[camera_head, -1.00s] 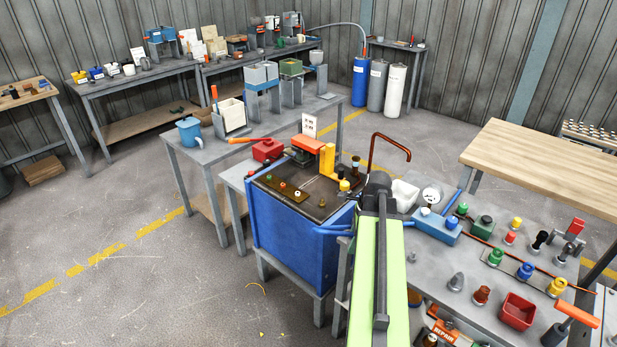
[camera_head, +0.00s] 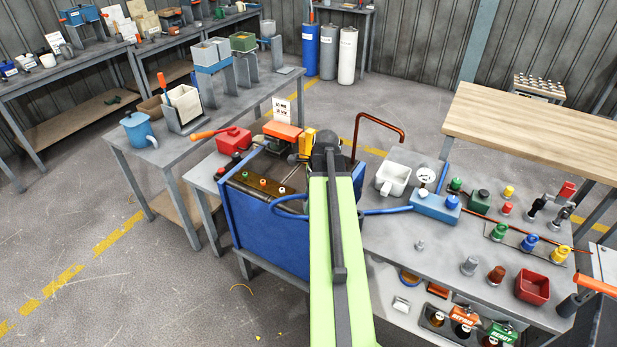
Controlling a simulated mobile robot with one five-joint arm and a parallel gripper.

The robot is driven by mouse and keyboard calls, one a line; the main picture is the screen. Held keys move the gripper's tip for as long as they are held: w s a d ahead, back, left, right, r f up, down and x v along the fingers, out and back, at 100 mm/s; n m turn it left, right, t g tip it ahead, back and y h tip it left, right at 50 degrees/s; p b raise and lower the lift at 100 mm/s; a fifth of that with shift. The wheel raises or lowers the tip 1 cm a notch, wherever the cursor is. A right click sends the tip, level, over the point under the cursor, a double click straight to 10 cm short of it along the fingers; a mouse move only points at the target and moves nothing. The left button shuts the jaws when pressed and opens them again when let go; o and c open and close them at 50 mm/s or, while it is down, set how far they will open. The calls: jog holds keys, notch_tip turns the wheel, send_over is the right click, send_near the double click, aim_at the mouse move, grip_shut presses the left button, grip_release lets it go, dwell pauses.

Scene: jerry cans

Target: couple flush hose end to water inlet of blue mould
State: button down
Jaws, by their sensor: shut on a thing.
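My green arm reaches forward over the blue-sided tank (camera_head: 258,238), and its dark wrist joint covers my gripper, so fingers and grip are hidden. A blue hose (camera_head: 275,203) loops out left of the arm over the tank's edge. Whether these lengths join behind the arm, and where the hose end is, I cannot tell. I cannot make out a water inlet.
An orange-topped fixture (camera_head: 283,130) with a yellow part (camera_head: 308,140) stands behind the tank. A bent copper pipe (camera_head: 382,122) rises right of my wrist. A white jug (camera_head: 392,178) and several coloured knobs crowd the right bench. The floor at left is clear.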

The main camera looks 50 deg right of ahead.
jog(key=shift+m, duration=0.6)
jog(key=w+d, duration=0.2)
jog(key=d, duration=0.1)
jog(key=w+d, duration=0.2)
jog(key=d, duration=0.1)
jog(key=w+d, duration=0.3)
jog(key=shift+r+p, duration=0.4)
jog(key=shift+s, duration=0.15)
jog(key=b+x, duration=0.2)
jog(key=b, duration=0.1)
jog(key=b+x, duration=0.1)
jog(key=x, duration=0.1)
jog(key=shift+s+d+f, duration=0.2)
jog(key=shift+s+d, duration=0.1)
jog(key=shift+s, duration=0.05)
jog(key=shift+f, duration=0.1)
jog(key=shift+f+b, duration=0.3)
jog(key=shift+b, duration=0.3)
jog(key=shift+b+x, duration=1.05)
jog(key=shift+b, duration=0.05)
